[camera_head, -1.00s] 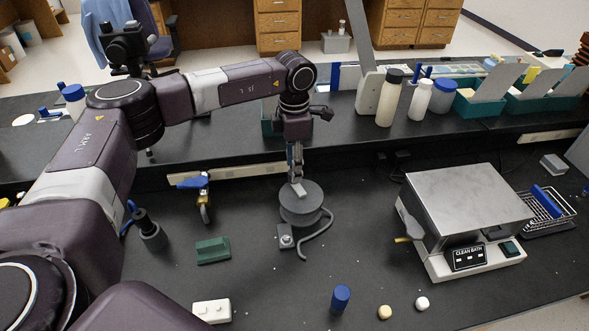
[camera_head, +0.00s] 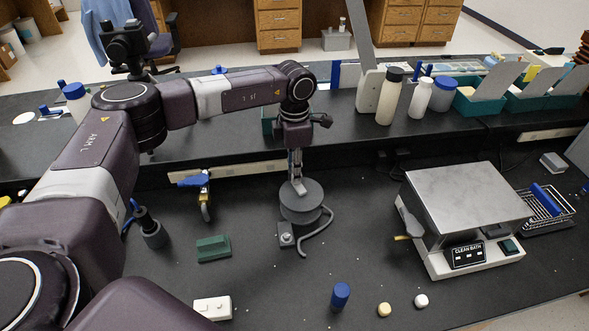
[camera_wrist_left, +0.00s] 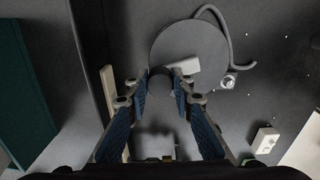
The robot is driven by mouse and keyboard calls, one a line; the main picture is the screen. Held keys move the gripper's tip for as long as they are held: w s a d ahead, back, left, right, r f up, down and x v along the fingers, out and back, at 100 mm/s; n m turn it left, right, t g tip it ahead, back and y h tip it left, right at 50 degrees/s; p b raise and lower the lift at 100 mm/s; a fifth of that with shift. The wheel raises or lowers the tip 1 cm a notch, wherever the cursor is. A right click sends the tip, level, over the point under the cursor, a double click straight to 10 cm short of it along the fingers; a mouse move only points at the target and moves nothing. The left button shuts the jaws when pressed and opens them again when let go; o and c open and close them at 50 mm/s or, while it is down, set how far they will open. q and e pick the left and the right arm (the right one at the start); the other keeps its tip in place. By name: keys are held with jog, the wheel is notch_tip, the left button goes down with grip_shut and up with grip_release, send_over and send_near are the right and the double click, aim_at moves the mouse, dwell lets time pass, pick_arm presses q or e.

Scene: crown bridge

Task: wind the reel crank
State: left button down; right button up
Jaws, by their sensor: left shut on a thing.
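The reel (camera_head: 302,202) is a grey drum standing on the black bench at the middle of the head view, with a grey hose at its right side. In the left wrist view the reel's round top (camera_wrist_left: 207,45) shows from above, with a pale crank arm (camera_wrist_left: 186,66) on it. My left gripper (camera_head: 298,182) points down over the reel's top. In the wrist view its fingers (camera_wrist_left: 160,85) are shut on a dark round crank knob (camera_wrist_left: 160,82) at the end of the crank arm. My right gripper is out of view.
A clean bath box (camera_head: 468,215) stands to the right. A blue cylinder (camera_head: 340,296) and small caps are in front. A raised shelf with bottles (camera_head: 392,98) runs behind.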

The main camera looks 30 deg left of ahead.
pick_arm(q)
jog(key=shift+w, duration=0.1)
jog(key=m, duration=0.1)
jog(key=m+b, duration=0.1)
jog(key=shift+w+d+m+b, duration=0.3)
jog(key=shift+w+d+m, duration=0.05)
jog(key=shift+d+m, duration=0.05)
jog(key=shift+w+d+m+b, duration=0.15)
jog(key=shift+d+m+b, duration=0.15)
jog(key=shift+m, duration=0.5)
jog(key=shift+w+d+m+b, duration=0.15)
jog(key=shift+d+m+b, duration=0.15)
jog(key=shift+m, duration=0.5)
jog(key=shift+r, duration=0.1)
jog(key=c, duration=1.7)
grip_release()
jog(key=shift+o, duration=0.2)
notch_tip(320, 180, up, 12)
